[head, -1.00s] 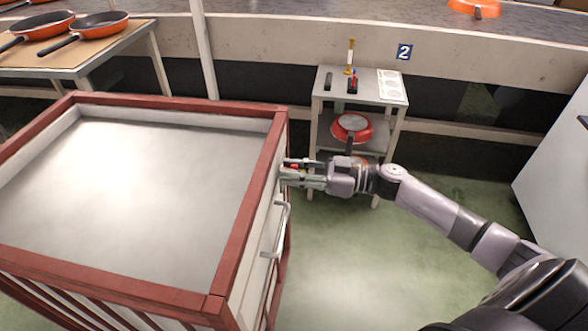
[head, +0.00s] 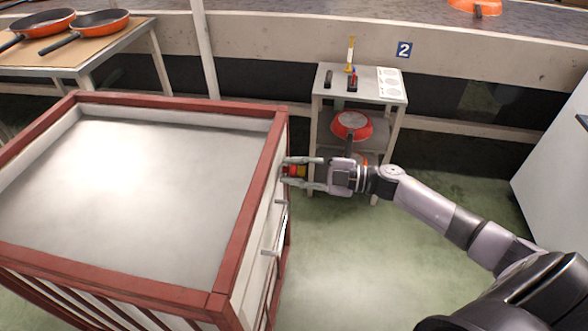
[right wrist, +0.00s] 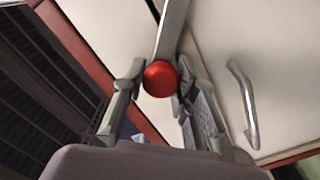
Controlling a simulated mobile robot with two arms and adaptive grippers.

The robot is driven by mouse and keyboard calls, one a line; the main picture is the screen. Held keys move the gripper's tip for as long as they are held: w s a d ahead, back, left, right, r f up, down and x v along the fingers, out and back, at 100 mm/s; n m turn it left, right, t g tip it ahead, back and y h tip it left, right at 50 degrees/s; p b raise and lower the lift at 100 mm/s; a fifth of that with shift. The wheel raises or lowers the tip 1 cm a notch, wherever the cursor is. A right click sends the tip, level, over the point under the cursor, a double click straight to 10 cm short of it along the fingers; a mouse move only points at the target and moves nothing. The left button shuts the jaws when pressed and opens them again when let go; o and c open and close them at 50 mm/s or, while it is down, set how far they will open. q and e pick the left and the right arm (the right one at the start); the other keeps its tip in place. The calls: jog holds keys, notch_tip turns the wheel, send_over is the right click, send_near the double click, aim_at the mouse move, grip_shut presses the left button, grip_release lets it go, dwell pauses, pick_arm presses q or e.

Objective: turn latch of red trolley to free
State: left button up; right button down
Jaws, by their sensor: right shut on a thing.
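The red trolley (head: 224,262) has a red frame, white panels and a pale flat top, and stands at the left in the head view. Its latch has a round red knob (right wrist: 160,78) on a grey bar (right wrist: 171,28), on the trolley's right side. My right gripper (head: 291,173) is at that side, its fingers on both sides of the knob and shut on it. The fingers hide part of the latch. My left gripper is not in view.
A metal handle (right wrist: 246,104) is on the trolley panel beside the latch. A small grey shelf stand (head: 328,84) with a red pan (head: 352,125) is behind my right gripper. A table with orange pans (head: 98,23) is at the back left. Green floor is free at the front.

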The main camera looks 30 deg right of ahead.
jog(key=shift+f+n, duration=0.1)
jog(key=shift+n, duration=0.8)
jog(key=shift+n+b, duration=0.4)
jog(key=shift+n, duration=0.6)
jog(key=n+b, duration=0.1)
jog(key=n, duration=0.3)
jog(key=shift+f, duration=0.1)
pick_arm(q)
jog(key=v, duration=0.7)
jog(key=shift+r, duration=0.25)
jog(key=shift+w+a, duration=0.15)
pick_arm(e)
jog(key=shift+n, duration=0.3)
jog(key=c, duration=1.3)
grip_release()
